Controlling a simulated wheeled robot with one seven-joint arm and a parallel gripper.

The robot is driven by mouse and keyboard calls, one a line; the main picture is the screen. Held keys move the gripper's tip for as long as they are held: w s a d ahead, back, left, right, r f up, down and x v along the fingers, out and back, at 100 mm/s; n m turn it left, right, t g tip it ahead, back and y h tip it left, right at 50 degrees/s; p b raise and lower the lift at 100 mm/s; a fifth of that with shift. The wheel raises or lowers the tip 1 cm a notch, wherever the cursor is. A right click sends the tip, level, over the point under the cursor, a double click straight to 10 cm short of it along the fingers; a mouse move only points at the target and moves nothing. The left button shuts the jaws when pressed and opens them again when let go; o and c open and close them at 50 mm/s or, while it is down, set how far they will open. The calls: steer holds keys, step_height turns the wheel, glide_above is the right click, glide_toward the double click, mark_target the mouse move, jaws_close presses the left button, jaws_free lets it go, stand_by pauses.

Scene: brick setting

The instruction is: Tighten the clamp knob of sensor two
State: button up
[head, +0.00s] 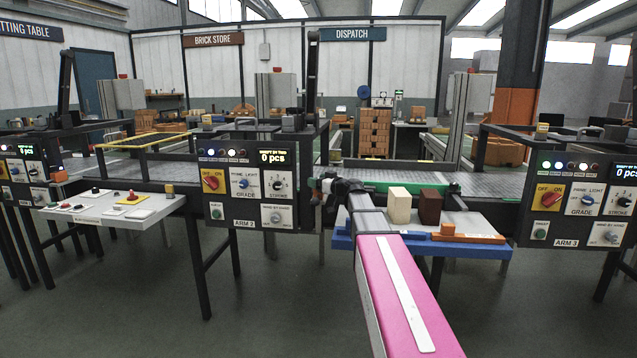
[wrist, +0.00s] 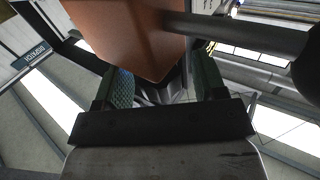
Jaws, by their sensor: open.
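My gripper (head: 318,190) is at the black frame beside the ARM 2 panel in the head view, at the end of my pink arm. In the wrist view my gripper (wrist: 162,86) is open, with a green-padded finger on each side. A large orange-brown block (wrist: 140,35) fills the upper middle, close in front of the fingers. A dark round bar (wrist: 240,32) runs from it to the right edge. I cannot tell which part is sensor two or its clamp knob. The gap between the fingers is partly hidden behind the block.
The ARM 2 panel (head: 246,187) stands left of my gripper. A black post (head: 312,85) rises above it. Open floor lies in front.

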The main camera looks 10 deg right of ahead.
steer(key=c, duration=0.9)
steer(key=shift+s+m+t+h, duration=0.1)
steer(key=shift+m+t+h, duration=0.2)
steer(key=shift+a+m+t+h, duration=0.1)
steer(key=shift+m+t+h, duration=0.35)
steer(key=shift+h, duration=0.25)
steer(key=shift+m+t+h, duration=0.55)
steer(key=shift+m+h, duration=0.55)
steer(key=shift+h, duration=0.45)
steer(key=shift+m+t+h, duration=0.5)
steer(key=shift+m+h, duration=0.55)
steer(key=shift+h, duration=0.8)
steer(key=o, duration=0.9)
